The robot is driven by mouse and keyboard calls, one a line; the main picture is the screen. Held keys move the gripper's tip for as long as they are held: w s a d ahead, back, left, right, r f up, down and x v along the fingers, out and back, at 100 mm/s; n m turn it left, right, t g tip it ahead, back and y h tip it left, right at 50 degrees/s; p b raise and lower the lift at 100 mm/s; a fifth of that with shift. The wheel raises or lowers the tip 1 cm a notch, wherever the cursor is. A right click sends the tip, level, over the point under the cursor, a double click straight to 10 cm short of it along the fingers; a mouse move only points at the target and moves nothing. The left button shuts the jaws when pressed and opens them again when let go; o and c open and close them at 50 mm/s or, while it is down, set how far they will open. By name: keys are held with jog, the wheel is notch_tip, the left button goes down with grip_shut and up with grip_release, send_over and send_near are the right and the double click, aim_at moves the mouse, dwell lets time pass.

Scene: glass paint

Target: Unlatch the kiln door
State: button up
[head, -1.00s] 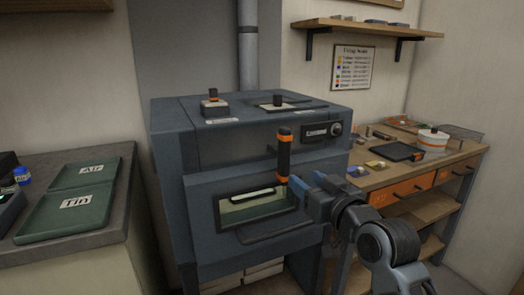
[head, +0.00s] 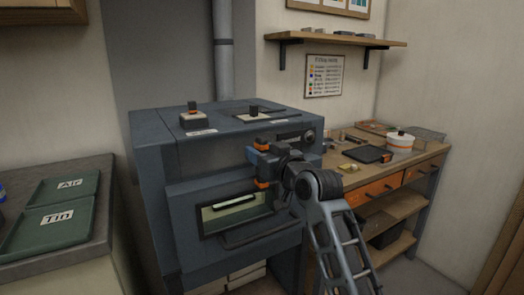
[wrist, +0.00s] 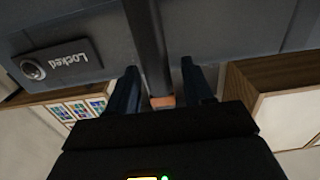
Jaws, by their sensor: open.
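The kiln (head: 155,160) is a blue-grey box. Its front door (head: 183,205) looks shut and has a window (head: 232,212). The latch handle (head: 262,184) is an upright dark bar with orange ends on the kiln front; my gripper hides its middle in the head view. My gripper (head: 257,160) is at the handle, open. In the wrist view the dark handle bar (wrist: 147,45) runs between the two spread fingers of my gripper (wrist: 160,75), with a gap on each side. A plate (wrist: 58,62) beside it reads "Locked", upside down.
Small knobbed items (head: 194,118) sit on the kiln top. A workbench (head: 425,160) with orange drawers stands to the right, below a wall shelf (head: 345,42). A counter (head: 80,245) with green trays (head: 50,230) is at left.

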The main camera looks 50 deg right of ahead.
jog(key=shift+w, duration=0.1)
grip_shut()
dwell(0.5)
